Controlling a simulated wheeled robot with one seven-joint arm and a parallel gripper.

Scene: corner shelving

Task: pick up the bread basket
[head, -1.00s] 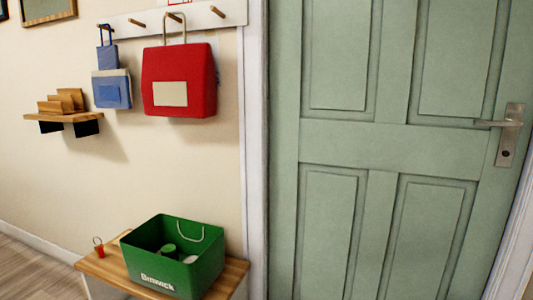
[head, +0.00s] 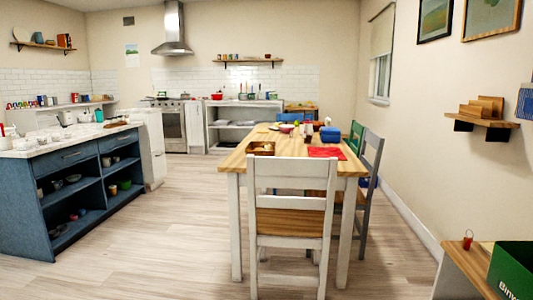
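A small brown basket or tray (head: 261,148) sits on the near left part of the wooden dining table (head: 232,163). It looks like the bread basket, but its contents are too small to tell. A white chair (head: 291,177) stands at the table's near end, just in front of it. My gripper is not in view.
A blue island (head: 75,157) stands at left, with open wooden floor (head: 185,215) between it and the table. A red cloth (head: 325,152) and a blue container (head: 330,135) are on the table. A bench with a green box (head: 512,268) is at lower right.

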